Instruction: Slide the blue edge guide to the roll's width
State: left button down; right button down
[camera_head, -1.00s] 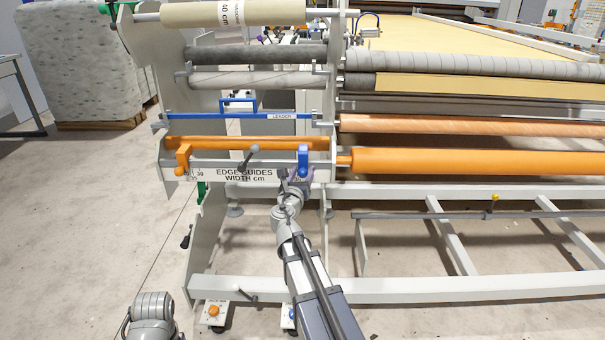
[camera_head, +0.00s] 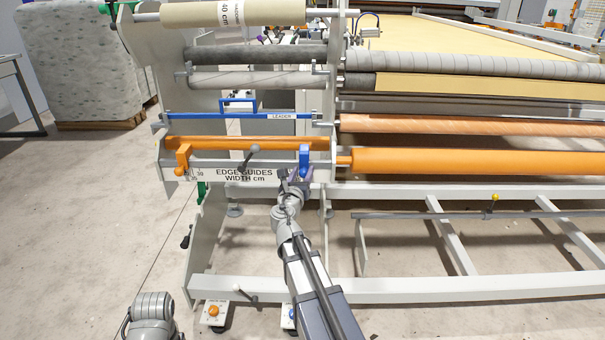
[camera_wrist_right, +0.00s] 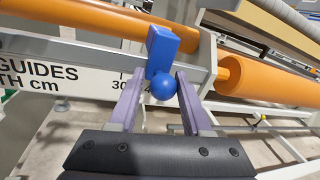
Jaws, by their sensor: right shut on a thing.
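The blue edge guide (camera_head: 304,160) sits near the right end of the rail marked "EDGE GUIDES WIDTH cm" (camera_head: 240,174). In the right wrist view, the guide is an upright blue block (camera_wrist_right: 163,48) with a round blue knob. My right gripper (camera_head: 298,178) is at the guide from below, and its purple fingers (camera_wrist_right: 159,88) are shut on the knob, one on each side. An orange edge guide (camera_head: 183,158) sits at the rail's left end. The cream roll (camera_head: 200,14) at the top carries a label reading "40 cm". My left gripper is not in view.
An orange bar (camera_head: 240,143) runs just behind the rail. A dark-knobbed lever (camera_head: 249,155) stands between the two guides. A blue bar marked "LEADER" (camera_head: 215,116) is above. The frame's side plate (camera_head: 325,195) is close on the right of the blue guide.

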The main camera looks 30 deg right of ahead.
jog(key=shift+s, duration=0.1)
dwell(0.4)
jog(key=shift+s+d, duration=0.2)
jog(key=shift+d, duration=0.15)
jog(key=c, duration=0.5)
grip_release()
jog(key=shift+a, duration=0.15)
jog(key=v, duration=0.7)
jog(key=shift+s+a, duration=0.15)
jog(key=shift+s, duration=0.15)
